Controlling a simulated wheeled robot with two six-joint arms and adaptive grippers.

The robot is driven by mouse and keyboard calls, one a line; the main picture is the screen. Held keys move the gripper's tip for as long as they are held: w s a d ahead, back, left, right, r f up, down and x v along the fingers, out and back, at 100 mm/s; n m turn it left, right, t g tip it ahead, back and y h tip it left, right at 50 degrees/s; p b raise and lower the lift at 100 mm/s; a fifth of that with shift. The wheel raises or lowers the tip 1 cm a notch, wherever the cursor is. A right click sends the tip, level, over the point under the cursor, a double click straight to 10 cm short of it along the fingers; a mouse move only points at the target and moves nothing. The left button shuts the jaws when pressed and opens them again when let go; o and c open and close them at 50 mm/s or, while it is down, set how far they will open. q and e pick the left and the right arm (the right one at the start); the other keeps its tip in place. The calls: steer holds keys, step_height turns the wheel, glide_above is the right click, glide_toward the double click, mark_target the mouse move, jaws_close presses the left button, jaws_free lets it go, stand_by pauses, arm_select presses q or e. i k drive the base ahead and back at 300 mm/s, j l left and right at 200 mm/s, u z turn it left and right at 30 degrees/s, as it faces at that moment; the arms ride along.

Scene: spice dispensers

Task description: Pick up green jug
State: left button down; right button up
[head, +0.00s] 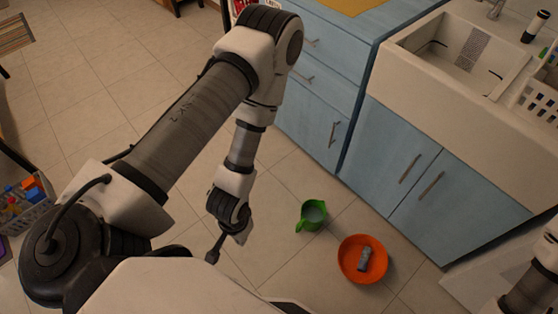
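A green jug (312,215) stands on the tiled floor in front of the blue cabinets, with its open top showing. My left gripper (213,256) hangs low to the left of the jug, clearly apart from it. Its fingers show as one narrow dark shape, so I cannot tell whether they are open or shut. Part of my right arm shows at the lower right edge; its gripper is out of view.
An orange bowl (349,273) with a grey object (365,258) in it sits right of the jug. Blue cabinets (398,170) and a white sink (440,88) stand behind. A basket (29,216) of colourful items is at far left. Floor between the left gripper and jug is clear.

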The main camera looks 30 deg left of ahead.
mark_target(313, 211)
steer(key=k+j+u, duration=0.1)
steer(key=k+u, duration=0.35)
steer(key=z, duration=0.8)
steer(key=u, duration=0.8)
steer(key=i+j, duration=0.1)
steer(key=i+j+z, duration=0.4)
steer(key=j, duration=0.15)
steer(key=i+j+z, duration=0.25)
steer(key=j+z, duration=0.2)
steer(key=j, duration=0.2)
steer(key=i+j+z, duration=0.2)
steer(key=j, duration=0.2)
steer(key=z, duration=0.5)
